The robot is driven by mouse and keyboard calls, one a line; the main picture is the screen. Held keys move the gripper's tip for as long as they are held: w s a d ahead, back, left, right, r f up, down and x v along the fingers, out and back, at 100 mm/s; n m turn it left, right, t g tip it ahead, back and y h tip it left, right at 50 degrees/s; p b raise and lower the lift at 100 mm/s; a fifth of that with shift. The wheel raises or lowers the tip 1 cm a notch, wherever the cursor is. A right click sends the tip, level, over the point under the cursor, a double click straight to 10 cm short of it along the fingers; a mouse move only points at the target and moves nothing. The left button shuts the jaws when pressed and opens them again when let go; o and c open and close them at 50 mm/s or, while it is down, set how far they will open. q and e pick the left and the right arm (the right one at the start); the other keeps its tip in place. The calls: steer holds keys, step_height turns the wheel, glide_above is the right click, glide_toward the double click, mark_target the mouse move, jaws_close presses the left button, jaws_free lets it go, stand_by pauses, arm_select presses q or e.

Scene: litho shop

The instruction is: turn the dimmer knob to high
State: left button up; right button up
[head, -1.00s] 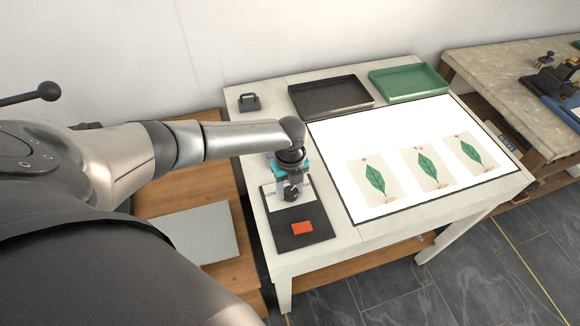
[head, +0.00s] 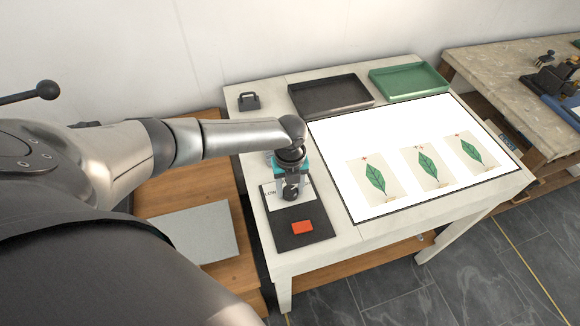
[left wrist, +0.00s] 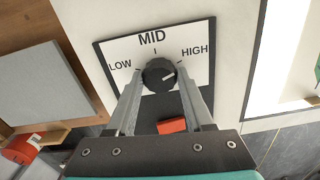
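The dimmer knob (left wrist: 158,75) is round and black, on a white label plate (left wrist: 200,76) marked LOW, MID and HIGH. Its pale pointer mark appears to face right, toward the HIGH side. My left gripper (head: 291,190) reaches down over the knob. In the left wrist view its two fingers (left wrist: 160,78) stand apart, one on each side of the knob, with what looks like a narrow gap. Contact is hard to judge. In the head view the gripper mostly hides the knob. My right gripper is not in view.
A red-orange block (head: 302,227) sits on the dark panel (head: 300,242) in front of the knob. The lit light table (head: 400,135) with leaf prints lies to the right. A black tray (head: 330,97), green tray (head: 408,82) and small dark block (head: 249,101) stand behind.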

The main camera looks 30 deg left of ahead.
mark_target(290, 191)
arm_select(q)
steer(key=o, duration=0.4)
step_height(290, 191, up, 15)
steer(key=shift+r+p, duration=0.15)
steer(key=shift+p, duration=0.65)
